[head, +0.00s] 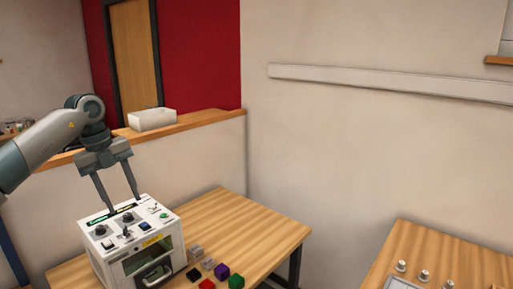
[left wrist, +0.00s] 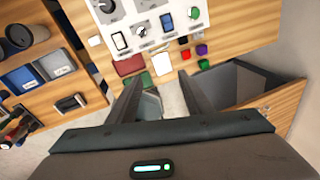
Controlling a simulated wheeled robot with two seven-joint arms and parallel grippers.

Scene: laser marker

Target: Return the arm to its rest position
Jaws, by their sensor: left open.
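My left arm comes in from the left in the head view. Its gripper (head: 122,204) points downward with its two long fingers spread apart and nothing between them. In the head view the fingertips overlap the top panel of the white laser marker (head: 163,232), near its back edge; I cannot tell the exact gap. In the left wrist view the gripper (left wrist: 160,82) is also open and empty, and the marker's panel (left wrist: 153,27) with knobs and switches shows at the top, beyond the fingers. My right gripper is not in view.
Several small coloured blocks, among them a green one (head: 236,281), lie on the wooden table (head: 245,228) right of the marker. A white bin (head: 152,120) sits on the ledge behind. Another table (head: 455,262) with small parts is at lower right.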

